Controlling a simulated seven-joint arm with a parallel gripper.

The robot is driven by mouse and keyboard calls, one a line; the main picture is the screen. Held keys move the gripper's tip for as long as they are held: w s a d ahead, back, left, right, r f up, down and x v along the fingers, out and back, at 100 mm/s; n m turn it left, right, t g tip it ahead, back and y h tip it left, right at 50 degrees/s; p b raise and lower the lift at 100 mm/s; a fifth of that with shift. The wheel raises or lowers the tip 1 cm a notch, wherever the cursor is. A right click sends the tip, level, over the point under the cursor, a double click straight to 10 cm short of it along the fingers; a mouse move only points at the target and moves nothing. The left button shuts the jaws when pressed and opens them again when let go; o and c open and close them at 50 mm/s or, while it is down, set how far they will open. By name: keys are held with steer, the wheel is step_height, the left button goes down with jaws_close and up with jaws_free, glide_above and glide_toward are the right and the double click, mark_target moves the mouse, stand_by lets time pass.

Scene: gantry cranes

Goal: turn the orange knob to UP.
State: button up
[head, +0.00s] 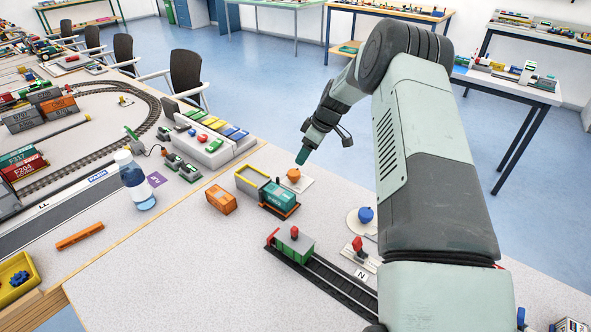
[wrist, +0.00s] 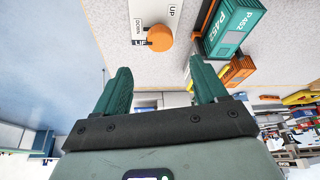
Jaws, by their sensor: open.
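The orange knob (head: 293,174) sits on a small white plate (head: 306,183) on the table. In the wrist view the knob (wrist: 159,38) is round, with lettering UP, DOWN and LIFT on the plate (wrist: 150,12) around it. I cannot tell which label the knob points to. My gripper (head: 304,155) is just above the knob, tilted downward. In the wrist view its two teal fingers are spread apart, and the knob shows beyond the gap between the fingertips (wrist: 158,65). Nothing is between the fingers, and they appear apart from the knob.
A teal container (head: 276,195) on an orange base stands close left of the knob, beside a yellow open box (head: 250,181) and an orange container (head: 221,199). A blue knob (head: 365,215) and a track with a green wagon (head: 293,244) lie nearer.

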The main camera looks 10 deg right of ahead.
mark_target(294, 172)
steer(key=x, duration=0.9)
steer(key=shift+f, duration=0.3)
steer(key=c, duration=1.1)
steer(key=shift+o, duration=0.2)
